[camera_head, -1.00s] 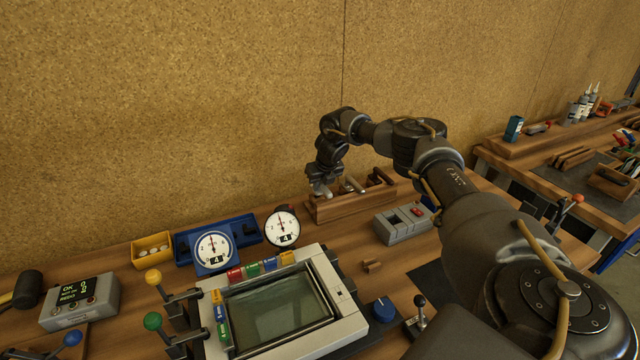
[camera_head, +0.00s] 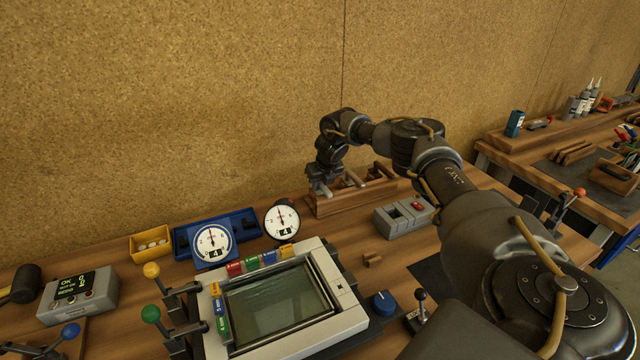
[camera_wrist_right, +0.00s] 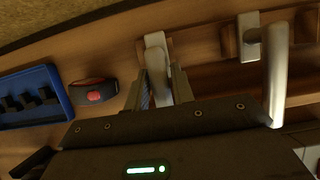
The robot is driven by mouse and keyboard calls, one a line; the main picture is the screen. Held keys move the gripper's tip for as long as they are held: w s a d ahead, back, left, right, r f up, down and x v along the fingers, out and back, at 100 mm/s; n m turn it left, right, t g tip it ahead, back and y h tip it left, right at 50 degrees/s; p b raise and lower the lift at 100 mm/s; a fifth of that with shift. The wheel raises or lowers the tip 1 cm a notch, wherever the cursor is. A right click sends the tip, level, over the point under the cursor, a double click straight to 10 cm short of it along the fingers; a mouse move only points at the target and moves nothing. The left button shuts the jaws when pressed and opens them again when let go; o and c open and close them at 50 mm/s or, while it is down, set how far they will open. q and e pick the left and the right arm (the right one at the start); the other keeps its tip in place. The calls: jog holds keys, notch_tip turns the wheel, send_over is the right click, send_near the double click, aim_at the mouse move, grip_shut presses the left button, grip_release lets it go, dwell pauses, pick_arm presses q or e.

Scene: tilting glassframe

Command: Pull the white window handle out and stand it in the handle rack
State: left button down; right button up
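The wooden handle rack (camera_head: 345,203) stands on the bench near the back wall. A pale, whitish handle (camera_wrist_right: 156,43) is at its left end in the right wrist view. A greyer metal handle (camera_wrist_right: 275,75) sits in the rack to its right. My right gripper (camera_head: 322,187) is at the rack's left end. In the wrist view its two fingers (camera_wrist_right: 163,85) stand either side of the pale handle's grip, seemingly with a small gap. How the handle's foot sits in the rack is hidden. My left gripper is not in view.
The glass frame (camera_head: 280,305) lies in front, with coloured tags along its edges. Two gauges (camera_head: 213,243), a blue tray (camera_head: 240,222) and a yellow bin (camera_head: 152,243) stand left of the rack. A grey box with a red button (camera_head: 405,217) stands to its right.

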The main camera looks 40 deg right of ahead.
jog(key=o, duration=0.3)
jog(key=shift+o, duration=0.2)
jog(key=b+v, duration=0.2)
jog(key=v, duration=0.9)
dwell(0.3)
